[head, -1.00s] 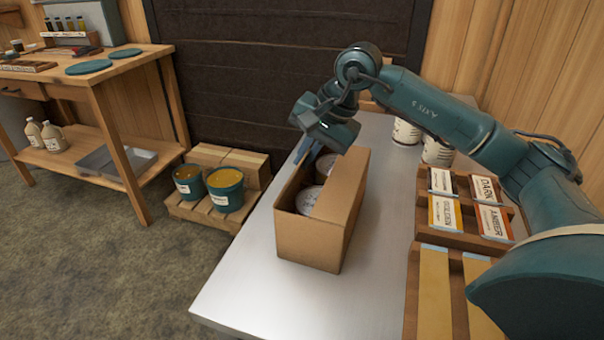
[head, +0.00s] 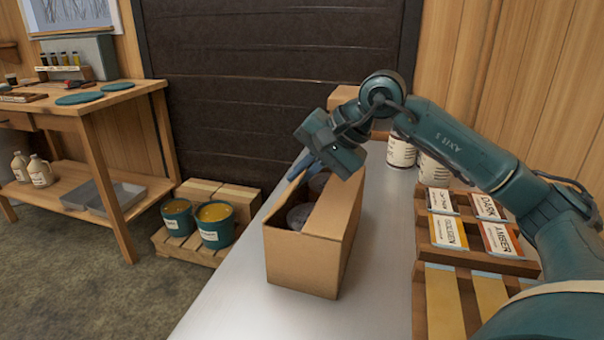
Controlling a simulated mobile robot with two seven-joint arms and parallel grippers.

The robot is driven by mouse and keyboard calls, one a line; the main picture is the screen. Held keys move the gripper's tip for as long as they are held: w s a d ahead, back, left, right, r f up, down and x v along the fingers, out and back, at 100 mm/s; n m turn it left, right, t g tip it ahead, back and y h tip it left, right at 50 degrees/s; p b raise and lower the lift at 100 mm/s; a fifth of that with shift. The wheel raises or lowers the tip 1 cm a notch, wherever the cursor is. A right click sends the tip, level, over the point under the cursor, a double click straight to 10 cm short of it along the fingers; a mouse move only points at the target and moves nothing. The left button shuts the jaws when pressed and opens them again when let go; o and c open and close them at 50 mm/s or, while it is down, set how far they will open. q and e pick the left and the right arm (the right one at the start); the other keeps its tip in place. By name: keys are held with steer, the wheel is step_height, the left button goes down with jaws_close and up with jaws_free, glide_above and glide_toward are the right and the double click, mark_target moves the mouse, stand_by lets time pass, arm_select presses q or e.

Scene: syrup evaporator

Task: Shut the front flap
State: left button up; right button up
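An open cardboard box (head: 302,264) stands on the metal table, with dark round-topped containers (head: 300,216) inside. A tall cardboard panel (head: 334,208) rises along its right side and partly covers the opening. I cannot make out a separate front flap along the near edge. My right gripper (head: 302,167) is over the far left part of the box, pointing down and left, close to its far left rim. Its fingers show edge-on, so I cannot tell whether they are open or touch the cardboard. My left gripper is not in view.
To the right, a wooden rack (head: 480,262) holds label cards. White cans (head: 401,152) stand behind, under my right arm. Two buckets (head: 214,225) sit on a low pallet left of the table. The metal tabletop (head: 225,310) is clear at front left.

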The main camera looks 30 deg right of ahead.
steer(key=o, duration=0.4)
steer(key=shift+o, duration=0.2)
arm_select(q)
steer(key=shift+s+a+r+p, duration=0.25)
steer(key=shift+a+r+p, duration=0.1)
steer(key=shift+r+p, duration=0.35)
arm_select(e)
steer(key=v, duration=1.3)
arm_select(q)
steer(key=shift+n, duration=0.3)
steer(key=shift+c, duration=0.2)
arm_select(e)
steer(key=shift+d+r, duration=0.1)
